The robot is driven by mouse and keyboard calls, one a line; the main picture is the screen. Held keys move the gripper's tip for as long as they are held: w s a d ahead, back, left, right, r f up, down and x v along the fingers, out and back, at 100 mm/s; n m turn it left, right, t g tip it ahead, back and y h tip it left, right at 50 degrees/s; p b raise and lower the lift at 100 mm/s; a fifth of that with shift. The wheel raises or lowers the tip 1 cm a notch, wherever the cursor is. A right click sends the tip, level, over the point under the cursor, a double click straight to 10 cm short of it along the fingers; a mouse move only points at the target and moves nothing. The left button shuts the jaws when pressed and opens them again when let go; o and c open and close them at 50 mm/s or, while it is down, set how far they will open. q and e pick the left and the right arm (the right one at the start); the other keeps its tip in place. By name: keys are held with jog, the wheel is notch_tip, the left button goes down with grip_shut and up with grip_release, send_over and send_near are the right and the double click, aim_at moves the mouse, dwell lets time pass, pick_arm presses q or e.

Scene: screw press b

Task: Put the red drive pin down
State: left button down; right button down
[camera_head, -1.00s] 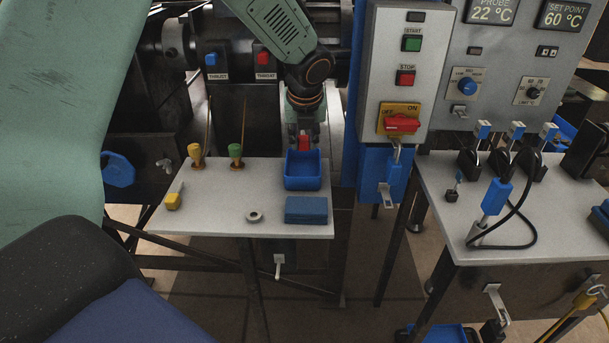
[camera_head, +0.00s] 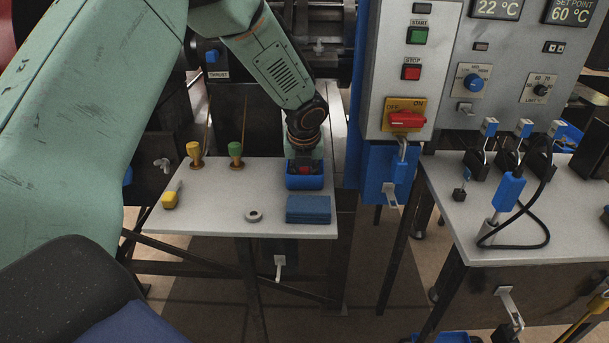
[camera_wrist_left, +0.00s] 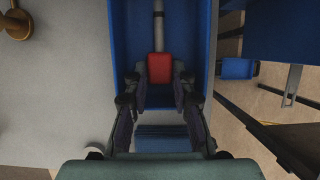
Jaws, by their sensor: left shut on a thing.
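The red drive pin (camera_wrist_left: 160,68) is between the fingertips of my left gripper (camera_wrist_left: 161,85) in the left wrist view, a red block with a grey shaft running away from it. My left gripper is shut on the red block. In the head view the red block (camera_head: 304,170) shows low at the blue tray (camera_head: 304,184), with the left gripper (camera_head: 304,164) coming down from above. The tray walls (camera_wrist_left: 117,45) lie on both sides of the pin. I cannot tell whether the pin touches the tray floor. My right gripper is not in view.
The light table (camera_head: 225,205) carries a blue block (camera_head: 308,209) in front of the tray, a grey ring (camera_head: 254,216), a yellow-handled tool (camera_head: 172,194) and yellow (camera_head: 194,153) and green (camera_head: 236,152) handled tools. A blue post and control box (camera_head: 410,75) stand close right of the tray.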

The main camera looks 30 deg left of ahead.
pick_arm(q)
jog(key=shift+d+r, duration=0.15)
jog(key=shift+s, duration=0.1)
jog(key=c, duration=1.5)
grip_release()
jog(key=shift+o, duration=0.5)
jog(key=shift+f, duration=0.2)
jog(key=shift+r, duration=0.3)
jog(key=p+v, duration=0.4)
jog(key=v, duration=0.7)
jog(key=shift+r, duration=0.4)
jog(key=shift+s, duration=0.1)
